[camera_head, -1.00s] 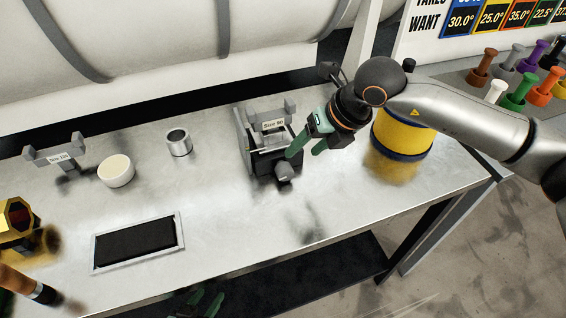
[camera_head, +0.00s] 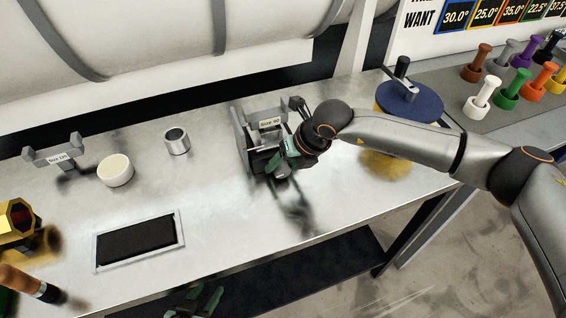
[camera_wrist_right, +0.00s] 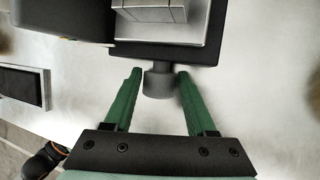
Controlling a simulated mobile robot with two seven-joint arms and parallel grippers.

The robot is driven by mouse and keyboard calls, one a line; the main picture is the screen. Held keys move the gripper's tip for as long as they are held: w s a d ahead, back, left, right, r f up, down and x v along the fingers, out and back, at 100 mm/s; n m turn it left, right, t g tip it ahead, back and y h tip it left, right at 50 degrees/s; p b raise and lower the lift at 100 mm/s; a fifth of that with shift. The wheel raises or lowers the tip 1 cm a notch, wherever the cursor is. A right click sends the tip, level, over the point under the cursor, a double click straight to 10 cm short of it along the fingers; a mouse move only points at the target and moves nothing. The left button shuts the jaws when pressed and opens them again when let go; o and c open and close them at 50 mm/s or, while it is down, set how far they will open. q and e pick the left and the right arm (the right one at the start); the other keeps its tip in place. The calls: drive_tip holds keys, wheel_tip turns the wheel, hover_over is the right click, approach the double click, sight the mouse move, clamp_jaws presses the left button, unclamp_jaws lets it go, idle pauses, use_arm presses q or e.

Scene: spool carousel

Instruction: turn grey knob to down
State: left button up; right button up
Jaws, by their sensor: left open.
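The grey knob (camera_wrist_right: 158,84) sticks out of the front of the dark device (camera_head: 242,142) labelled "Size 80" on the bench. In the head view the knob (camera_head: 281,173) is partly covered by my right gripper (camera_head: 279,165). In the right wrist view, my right gripper (camera_wrist_right: 160,73) has its two green fingers on either side of the knob, with a visible gap to each side, so it is open around it and not gripping. Which way the knob points cannot be told. My left gripper (camera_head: 202,299) is open and empty at the bottom of the head view, below the bench's front edge.
On the bench (camera_head: 215,215) are a metal cup (camera_head: 177,144), a cream-topped round container (camera_head: 116,172), a dark framed recess (camera_head: 138,241) and a "Size 120" stand (camera_head: 54,155). A blue-topped drum (camera_head: 408,104) and several coloured pegs stand to the right.

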clamp_jaws()
drive_tip(key=shift+a+f+h+b, duration=0.1)
drive_tip(key=shift+a+h+b, duration=0.05)
drive_tip(key=shift+h+b, duration=0.2)
drive_tip(key=h+b, duration=0.1)
drive_tip(key=t+h+b, duration=0.1)
drive_tip(key=b, duration=0.1)
drive_tip(key=n+h+b, duration=0.1)
drive_tip(key=shift+a+f, duration=0.15)
drive_tip(key=shift+a, duration=0.1)
drive_tip(key=shift+s+r+t+h+b, duration=0.1)
drive_tip(key=shift+r+t+h+b, duration=0.15)
drive_tip(key=shift+h+b, duration=0.55)
drive_tip(key=shift+o, duration=0.8)
unclamp_jaws()
drive_tip(key=b+v, duration=0.1)
drive_tip(key=v, duration=1.1)
drive_tip(key=shift+s+r, duration=0.2)
drive_tip(key=shift+r, duration=0.05)
